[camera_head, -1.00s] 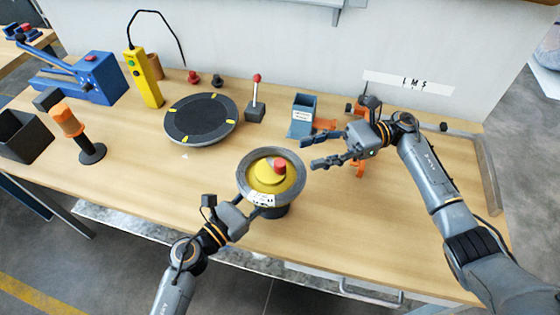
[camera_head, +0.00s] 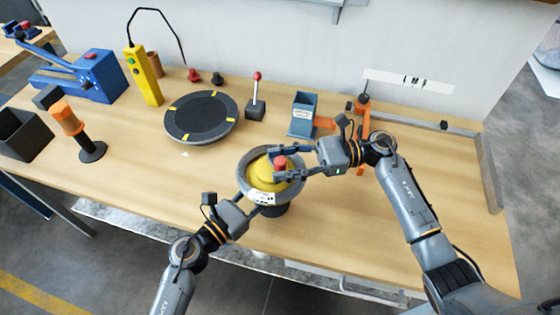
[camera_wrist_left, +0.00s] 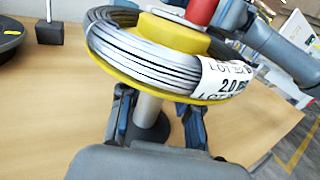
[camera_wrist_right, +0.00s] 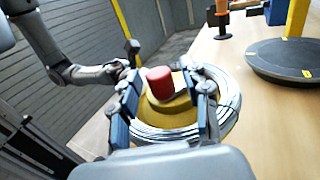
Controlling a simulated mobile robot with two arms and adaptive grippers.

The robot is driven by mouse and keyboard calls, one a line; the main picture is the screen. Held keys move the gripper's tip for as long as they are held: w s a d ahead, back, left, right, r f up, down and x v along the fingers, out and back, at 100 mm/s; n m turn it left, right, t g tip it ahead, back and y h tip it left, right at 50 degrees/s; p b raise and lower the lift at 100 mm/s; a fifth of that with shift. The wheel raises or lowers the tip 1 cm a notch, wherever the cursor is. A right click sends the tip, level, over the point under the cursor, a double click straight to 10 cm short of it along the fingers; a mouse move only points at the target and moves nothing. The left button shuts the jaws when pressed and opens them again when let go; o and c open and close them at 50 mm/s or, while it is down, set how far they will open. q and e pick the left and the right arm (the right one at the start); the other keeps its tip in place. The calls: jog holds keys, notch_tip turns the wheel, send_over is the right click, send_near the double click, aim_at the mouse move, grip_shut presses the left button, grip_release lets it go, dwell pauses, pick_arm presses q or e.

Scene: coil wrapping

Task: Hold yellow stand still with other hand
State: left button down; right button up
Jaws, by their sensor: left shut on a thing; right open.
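The yellow stand (camera_head: 262,179) holds a grey wire coil (camera_head: 246,189) and has a red knob (camera_head: 280,162) on top. In the left wrist view, my left gripper (camera_wrist_left: 158,118) is shut on the stand's grey post (camera_wrist_left: 149,110), below the yellow lower flange (camera_wrist_left: 135,86). The white label (camera_wrist_left: 225,80) on the coil faces that camera. My right gripper (camera_head: 277,165) is open over the stand. In the right wrist view, its fingers (camera_wrist_right: 166,98) are on either side of the red knob (camera_wrist_right: 159,82); I cannot tell if they touch it.
A dark turntable (camera_head: 202,116) with yellow marks lies behind the stand to the left. A red-topped lever (camera_head: 256,97), a blue holder (camera_head: 303,114) and an orange tool (camera_head: 363,122) stand at the back. The bench (camera_head: 150,188) is clear at front left and right.

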jog(key=shift+a, duration=0.4)
grip_shut()
jog(key=shift+n+g, duration=0.3)
jog(key=shift+g, duration=0.1)
